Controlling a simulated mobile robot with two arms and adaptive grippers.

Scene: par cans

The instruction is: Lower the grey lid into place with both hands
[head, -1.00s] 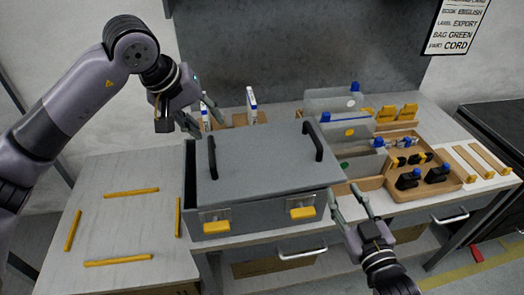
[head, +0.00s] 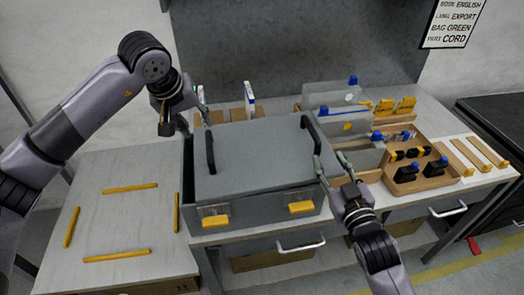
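The grey lid (head: 262,160) lies over the top of the grey box (head: 256,211), with a dark strip of the box's opening showing along its left side. The lid has a black handle on the left (head: 211,154) and a black handle on the right (head: 312,134). My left gripper (head: 194,108) is open and empty, above and behind the left handle, apart from it. My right gripper (head: 332,162) is open, its fingers pointing up beside the lid's right edge, close to the right handle. I cannot tell whether it touches the lid.
Yellow latches (head: 216,220) are on the box's front. To the right stand clear bins (head: 334,98) and a wooden tray (head: 441,182) with black and blue parts. The left table (head: 118,220) carries yellow strips around a bare area. White-and-blue upright items (head: 249,97) stand behind the box.

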